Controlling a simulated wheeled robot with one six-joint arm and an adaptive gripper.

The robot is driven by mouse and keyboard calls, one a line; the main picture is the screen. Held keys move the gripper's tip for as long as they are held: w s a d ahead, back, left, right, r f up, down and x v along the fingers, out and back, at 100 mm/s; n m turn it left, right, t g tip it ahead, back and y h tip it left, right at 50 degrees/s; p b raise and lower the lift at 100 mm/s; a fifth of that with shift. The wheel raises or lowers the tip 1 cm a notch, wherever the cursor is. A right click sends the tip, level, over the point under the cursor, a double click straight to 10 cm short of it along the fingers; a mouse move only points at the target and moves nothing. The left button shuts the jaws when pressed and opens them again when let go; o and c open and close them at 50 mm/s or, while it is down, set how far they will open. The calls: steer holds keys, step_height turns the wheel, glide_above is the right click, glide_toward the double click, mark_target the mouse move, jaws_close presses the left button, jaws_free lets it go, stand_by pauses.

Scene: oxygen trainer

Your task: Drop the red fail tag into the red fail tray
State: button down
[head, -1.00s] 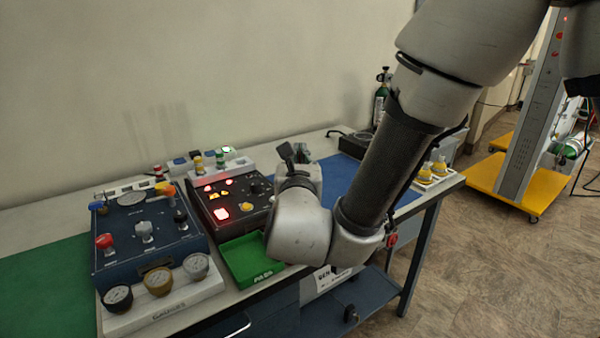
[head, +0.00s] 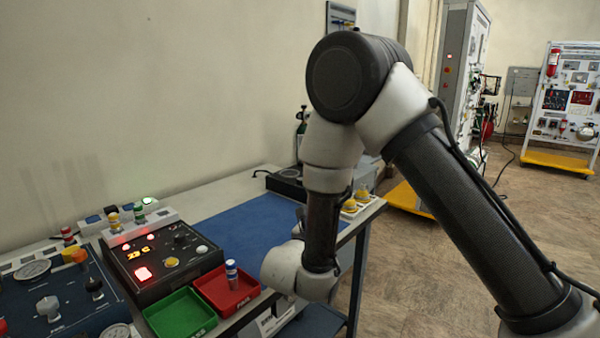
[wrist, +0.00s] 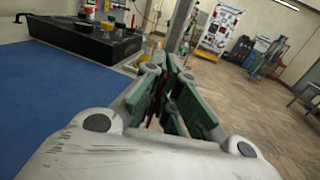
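The red fail tray (head: 247,295) sits at the bench's front edge, in the head view, with a small blue-and-white cylinder (head: 231,275) standing at it. My gripper is hidden behind my own arm in the head view, to the right of the tray. In the wrist view my gripper (wrist: 174,68) has its green-padded fingers drawn close together at the tips. A thin red sliver, apparently the red fail tag (wrist: 152,118), shows edge-on between them. Most of it is hidden by the fingers. The tray is not in the wrist view.
A green tray (head: 180,318) stands left of the red tray. Behind them is a dark control box (head: 165,262) with lit red indicators. A blue mat (head: 250,228) lies clear to the right. Yellow-based fittings (head: 350,205) stand at the bench's right end.

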steer(key=w+d+f+m+g+h, duration=0.1)
steer(key=d+f, duration=0.4)
steer(key=d, duration=0.6)
steer(key=w+d+f+m+g+h, duration=0.1)
steer(key=d+f+m+g+h, duration=0.3)
steer(key=d, duration=0.7)
steer(key=shift+d+f+h, duration=0.2)
steer(key=shift+f+h, duration=0.25)
steer(key=shift+h, duration=0.05)
steer(key=shift+a, duration=0.1)
